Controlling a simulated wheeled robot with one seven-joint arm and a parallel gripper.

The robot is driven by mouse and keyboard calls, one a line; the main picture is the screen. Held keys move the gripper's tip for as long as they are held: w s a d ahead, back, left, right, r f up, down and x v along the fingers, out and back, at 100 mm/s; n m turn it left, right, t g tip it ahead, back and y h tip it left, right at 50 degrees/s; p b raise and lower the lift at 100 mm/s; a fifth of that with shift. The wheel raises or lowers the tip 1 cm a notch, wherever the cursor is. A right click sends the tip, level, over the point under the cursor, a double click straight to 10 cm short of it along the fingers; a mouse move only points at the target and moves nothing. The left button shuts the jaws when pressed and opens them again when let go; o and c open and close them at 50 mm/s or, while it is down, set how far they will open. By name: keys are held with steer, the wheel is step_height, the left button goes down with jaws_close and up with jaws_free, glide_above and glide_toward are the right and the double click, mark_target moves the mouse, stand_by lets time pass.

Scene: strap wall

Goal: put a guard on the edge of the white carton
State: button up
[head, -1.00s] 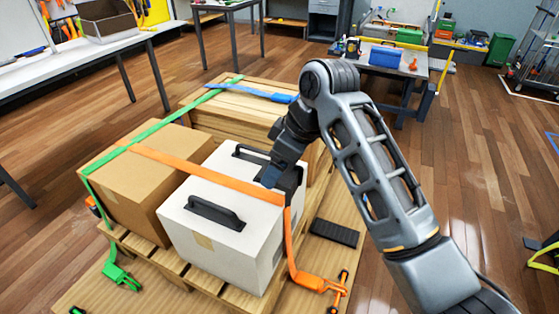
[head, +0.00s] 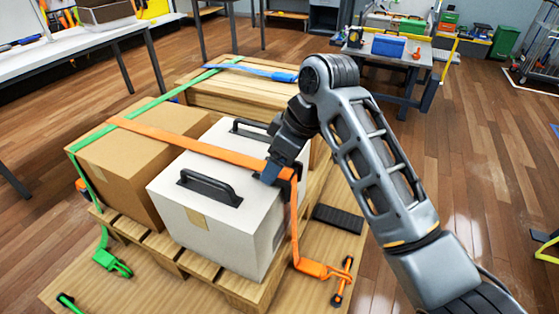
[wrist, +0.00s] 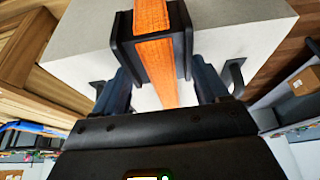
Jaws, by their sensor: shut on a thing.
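The white carton (head: 215,235) stands on the pallet with black handles on its top. An orange strap (head: 200,145) runs across its top and down its right side. My gripper (head: 272,174) is at the carton's upper right edge, over the strap. In the wrist view my gripper (wrist: 165,88) is shut on a black guard (wrist: 124,45), a channel-shaped piece with raised side walls. The orange strap shows between those walls, with the white carton (wrist: 80,50) directly behind. Whether the guard touches the carton edge I cannot tell. In the head view my fingers largely hide the guard.
A brown carton (head: 135,165) stands left of the white one, under a green strap (head: 150,102). A wooden crate (head: 230,95) is behind.

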steer(key=shift+a+f+p, duration=0.15)
steer(key=shift+a+p, duration=0.1)
steer(key=shift+p, duration=0.15)
steer(key=o, duration=1.1)
steer(key=shift+f, duration=0.1)
